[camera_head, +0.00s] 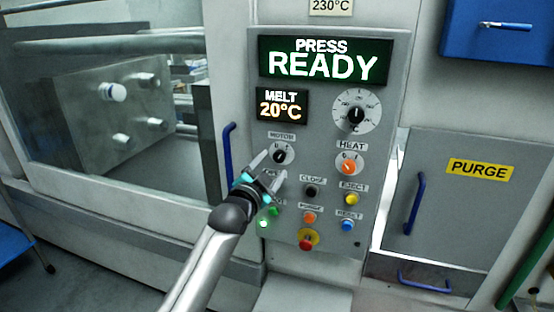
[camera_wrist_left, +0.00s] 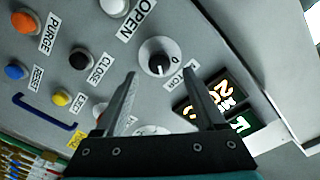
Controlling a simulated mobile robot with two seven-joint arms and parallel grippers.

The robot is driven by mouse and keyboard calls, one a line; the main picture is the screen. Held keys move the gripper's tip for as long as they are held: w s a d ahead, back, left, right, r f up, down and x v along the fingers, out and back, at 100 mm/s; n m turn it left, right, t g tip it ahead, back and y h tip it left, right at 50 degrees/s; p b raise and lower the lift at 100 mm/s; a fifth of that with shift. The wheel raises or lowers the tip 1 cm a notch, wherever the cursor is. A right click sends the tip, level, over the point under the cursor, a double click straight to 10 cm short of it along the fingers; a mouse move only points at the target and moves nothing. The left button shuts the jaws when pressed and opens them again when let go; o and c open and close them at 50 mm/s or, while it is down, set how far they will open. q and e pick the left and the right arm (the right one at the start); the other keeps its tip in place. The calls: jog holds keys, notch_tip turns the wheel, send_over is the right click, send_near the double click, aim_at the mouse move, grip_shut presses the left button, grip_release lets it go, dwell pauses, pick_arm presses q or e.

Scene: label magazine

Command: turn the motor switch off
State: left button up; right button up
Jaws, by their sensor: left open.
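The motor switch (camera_head: 279,157) is a black knob on a pale round dial under the MOTOR label, on the grey control panel (camera_head: 385,105). In the left wrist view the knob (camera_wrist_left: 157,63) lies beyond the fingertips, with a 0 beside it. A pale mark on the knob seems to point away from the 0. My left gripper (camera_head: 269,167) is open and empty, its fingertips just below and left of the switch. Contact cannot be told. One finger hides part of the MOTOR label in the wrist view. My right gripper is not in view.
The orange HEAT knob (camera_head: 348,167) is close on the right. Below are the CLOSE button (camera_head: 311,192), EJECT button (camera_head: 351,199), a blue RESET button (camera_head: 347,225) and a red stop button (camera_head: 308,239). A blue handle (camera_head: 229,154) stands left of the panel.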

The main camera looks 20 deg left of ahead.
aim_at(278, 158)
pick_arm(q)
jog(key=shift+w+d, duration=0.2)
jog(key=shift+w, duration=1.95)
grip_shut()
